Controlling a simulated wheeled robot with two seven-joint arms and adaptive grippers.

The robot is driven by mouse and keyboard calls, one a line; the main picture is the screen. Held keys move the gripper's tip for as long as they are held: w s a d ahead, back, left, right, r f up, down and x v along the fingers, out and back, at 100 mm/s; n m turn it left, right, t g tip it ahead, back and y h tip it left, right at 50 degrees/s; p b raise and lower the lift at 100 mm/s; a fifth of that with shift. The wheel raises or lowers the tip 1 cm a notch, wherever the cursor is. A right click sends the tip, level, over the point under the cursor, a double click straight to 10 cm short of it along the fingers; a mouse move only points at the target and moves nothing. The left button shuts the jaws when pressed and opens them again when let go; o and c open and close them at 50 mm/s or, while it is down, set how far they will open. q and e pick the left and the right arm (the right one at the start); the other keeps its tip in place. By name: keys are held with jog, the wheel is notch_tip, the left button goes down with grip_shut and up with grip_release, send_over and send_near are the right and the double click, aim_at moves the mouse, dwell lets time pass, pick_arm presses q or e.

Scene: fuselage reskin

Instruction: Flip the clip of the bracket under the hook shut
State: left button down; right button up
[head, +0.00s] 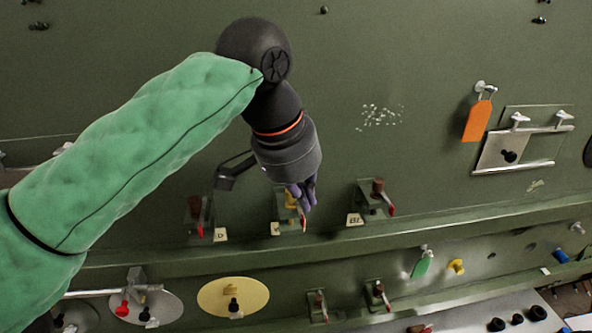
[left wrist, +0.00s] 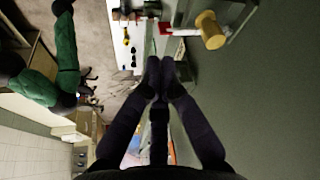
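My left gripper (head: 307,203) is in front of the green panel, fingers pointing down at the middle bracket (head: 279,223) of the upper row. In the left wrist view its fingertips (left wrist: 160,72) are together with nothing between them. The middle bracket holds a yellow cylinder (head: 291,200), also in the left wrist view (left wrist: 208,30). Its red clip (head: 303,225) is just below the fingers; a red part (left wrist: 172,30) shows beyond the fingertips. I cannot tell whether they touch, or the clip's position. I cannot clearly identify the hook. My right gripper is not in view.
Similar brackets stand to the left (head: 196,213) and right (head: 370,200), with more on the lower ledge (head: 318,306). An orange tag (head: 477,121) hangs at the upper right beside a metal plate (head: 505,150). A green tag (head: 421,265) hangs lower.

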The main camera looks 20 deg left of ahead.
pick_arm(q)
jog(key=v, duration=0.6)
jog(key=shift+s+r, duration=0.2)
jog(key=shift+r, duration=0.2)
